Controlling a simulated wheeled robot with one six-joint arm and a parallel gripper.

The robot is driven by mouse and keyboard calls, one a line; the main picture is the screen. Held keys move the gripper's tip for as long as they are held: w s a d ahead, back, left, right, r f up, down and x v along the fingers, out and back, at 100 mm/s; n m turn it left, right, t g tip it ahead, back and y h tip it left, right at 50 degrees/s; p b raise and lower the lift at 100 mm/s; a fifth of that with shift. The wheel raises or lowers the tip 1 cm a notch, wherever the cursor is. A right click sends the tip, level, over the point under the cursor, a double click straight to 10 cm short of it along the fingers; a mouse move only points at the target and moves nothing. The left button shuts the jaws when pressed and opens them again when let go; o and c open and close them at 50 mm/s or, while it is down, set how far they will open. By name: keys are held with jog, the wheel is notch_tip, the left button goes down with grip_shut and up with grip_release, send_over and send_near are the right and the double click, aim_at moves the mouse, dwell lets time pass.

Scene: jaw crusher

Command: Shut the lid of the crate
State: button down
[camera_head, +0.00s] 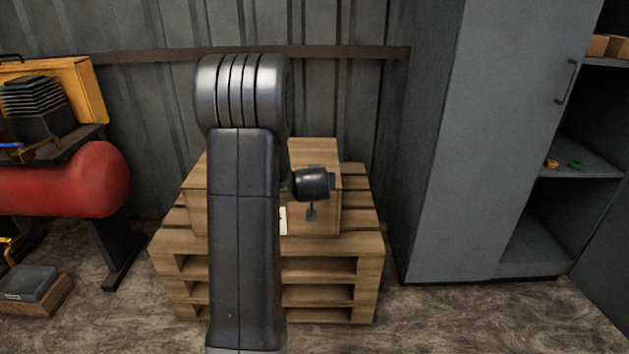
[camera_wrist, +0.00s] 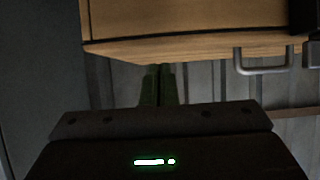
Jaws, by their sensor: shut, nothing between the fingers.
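The wooden crate (camera_head: 322,215) stands on a stack of pallets in the head view, its left part hidden behind my arm. A pale wooden top (camera_head: 313,150) shows above my wrist; I cannot tell how far the lid is open. In the wrist view a wooden panel (camera_wrist: 185,22) with a grey metal handle (camera_wrist: 262,70) spans the top. My gripper (camera_wrist: 158,70) is shut and empty, its fingertips close to the panel's edge, left of the handle. I cannot tell whether they touch. In the head view my fingers cannot be made out.
The pallet stack (camera_head: 330,270) stands against a corrugated wall (camera_head: 345,100). A grey cabinet (camera_head: 480,150) is close on the right, with open shelves beyond it. A red tank (camera_head: 75,180) is on the left. The floor in front of the cabinet is clear.

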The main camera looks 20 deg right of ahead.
jog(key=s+a+f+p, duration=0.2)
jog(key=s+a, duration=0.1)
jog(key=s, duration=0.4)
jog(key=shift+s+f, duration=0.15)
jog(key=shift+f, duration=0.15)
jog(key=w+d+r+b, duration=0.2)
jog(key=w+d, duration=0.1)
jog(key=w, duration=0.4)
jog(key=shift+w+r, duration=0.15)
jog(key=shift+r, duration=0.15)
dwell(0.3)
